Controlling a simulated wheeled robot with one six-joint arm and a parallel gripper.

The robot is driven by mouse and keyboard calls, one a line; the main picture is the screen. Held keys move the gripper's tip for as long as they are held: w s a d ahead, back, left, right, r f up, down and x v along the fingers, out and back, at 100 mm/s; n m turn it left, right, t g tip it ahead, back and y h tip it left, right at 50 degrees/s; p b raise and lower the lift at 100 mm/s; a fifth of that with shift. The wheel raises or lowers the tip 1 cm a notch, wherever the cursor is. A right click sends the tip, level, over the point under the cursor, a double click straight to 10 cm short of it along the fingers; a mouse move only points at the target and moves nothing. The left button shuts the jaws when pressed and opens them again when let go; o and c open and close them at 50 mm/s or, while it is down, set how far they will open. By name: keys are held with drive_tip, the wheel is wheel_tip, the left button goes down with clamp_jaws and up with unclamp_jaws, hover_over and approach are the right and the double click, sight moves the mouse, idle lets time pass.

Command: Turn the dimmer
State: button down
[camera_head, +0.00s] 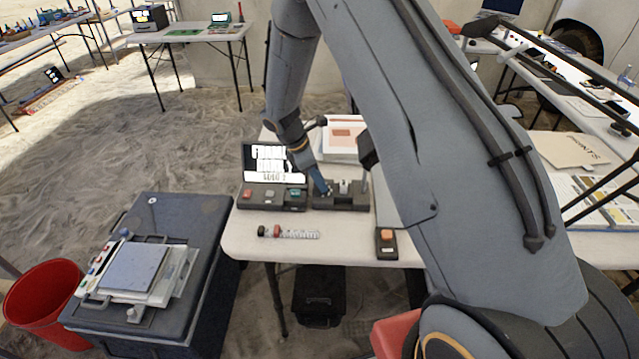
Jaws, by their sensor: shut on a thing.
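My gripper (325,188) reaches down to the left part of a dark block-shaped fixture (348,202) on the white table. Its blue fingers are shut on a small part at the top of this fixture, which I take to be the dimmer. The fingers hide most of that part, so I cannot tell how far it is turned. A small light-coloured piece stands up on the fixture to the right of the fingers.
A console with a lit screen (265,160) and coloured buttons stands left of the fixture. A dark case (200,215) and red bin (45,300) stand lower left. My arm hides the table's right side.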

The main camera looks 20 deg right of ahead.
drive_tip(key=m+b, duration=0.1)
drive_tip(key=m, duration=0.1)
drive_tip(key=m+g+b, duration=0.2)
drive_tip(key=m, duration=0.1)
drive_tip(key=shift+w+d+m+y, duration=0.1)
drive_tip(key=shift+w+m+y, duration=0.2)
drive_tip(key=shift+w, duration=0.1)
idle(0.4)
drive_tip(key=c, duration=1.5)
unclamp_jaws()
drive_tip(key=shift+c, duration=0.2)
drive_tip(key=b+v, duration=0.2)
drive_tip(key=v, duration=0.5)
drive_tip(key=shift+r, duration=0.4)
